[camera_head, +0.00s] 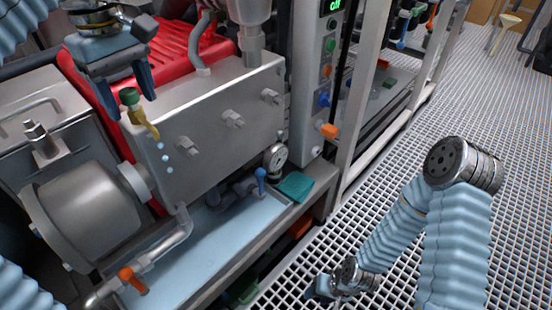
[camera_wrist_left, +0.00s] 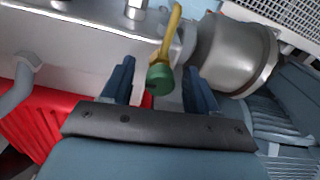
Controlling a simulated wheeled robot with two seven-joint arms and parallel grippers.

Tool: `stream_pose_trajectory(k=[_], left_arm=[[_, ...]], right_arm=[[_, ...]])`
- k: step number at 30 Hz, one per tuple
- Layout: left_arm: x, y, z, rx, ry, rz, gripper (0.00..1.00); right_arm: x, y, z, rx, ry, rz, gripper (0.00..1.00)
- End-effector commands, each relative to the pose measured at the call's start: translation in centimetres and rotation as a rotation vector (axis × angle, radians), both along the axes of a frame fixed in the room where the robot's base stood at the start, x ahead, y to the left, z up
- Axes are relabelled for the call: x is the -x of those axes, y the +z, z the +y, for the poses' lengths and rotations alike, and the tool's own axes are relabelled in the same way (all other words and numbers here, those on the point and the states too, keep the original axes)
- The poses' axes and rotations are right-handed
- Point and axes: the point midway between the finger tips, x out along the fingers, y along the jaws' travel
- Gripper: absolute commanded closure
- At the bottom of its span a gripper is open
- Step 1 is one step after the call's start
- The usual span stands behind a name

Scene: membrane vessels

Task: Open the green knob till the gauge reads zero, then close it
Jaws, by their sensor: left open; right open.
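The green knob (camera_head: 130,97) sits on top of a brass valve (camera_head: 143,121) at the left end of the grey metal block. My left gripper (camera_head: 118,102) is open above it, fingers pointing down. In the left wrist view the green knob (camera_wrist_left: 160,78) lies between the two open fingers (camera_wrist_left: 158,68), with a visible gap on each side. Light blue drops show below the brass spout. The round white gauge (camera_head: 276,157) is at the block's lower right; its needle is too small to read. My right gripper (camera_head: 317,290) is low, far from the valve, open.
A steel motor-like cylinder (camera_head: 85,210) stands left of the block, and a red cover (camera_head: 165,62) lies behind. Below are a pipe with an orange handle (camera_head: 133,280), a blue-handled valve (camera_head: 261,180) and a teal pad (camera_head: 296,187). Grated floor (camera_head: 400,150) is open at right.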

Motion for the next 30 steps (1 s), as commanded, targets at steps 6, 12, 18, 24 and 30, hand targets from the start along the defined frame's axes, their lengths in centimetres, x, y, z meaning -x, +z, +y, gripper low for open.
stream_pose_trajectory(k=[6,12,18,24,30], left_arm=[[0.0,0.0,0.0,0.000,0.000,0.000,0.71],[0.0,0.0,0.0,0.000,-0.003,0.000,0.95],[0.0,0.4,0.0,0.000,-0.237,0.001,0.95],[0.0,0.3,0.0,0.000,-0.427,0.001,0.95],[0.0,0.2,0.0,0.000,-0.680,0.000,0.95]], right_arm=[[0.0,0.0,0.0,0.000,0.000,0.000,0.57],[0.0,0.0,0.0,0.000,0.000,0.000,0.57],[0.0,1.7,0.0,0.000,0.000,0.000,0.57],[0.0,2.5,0.0,0.000,0.000,0.000,0.57],[0.0,3.7,0.0,0.000,0.000,0.000,0.57]])
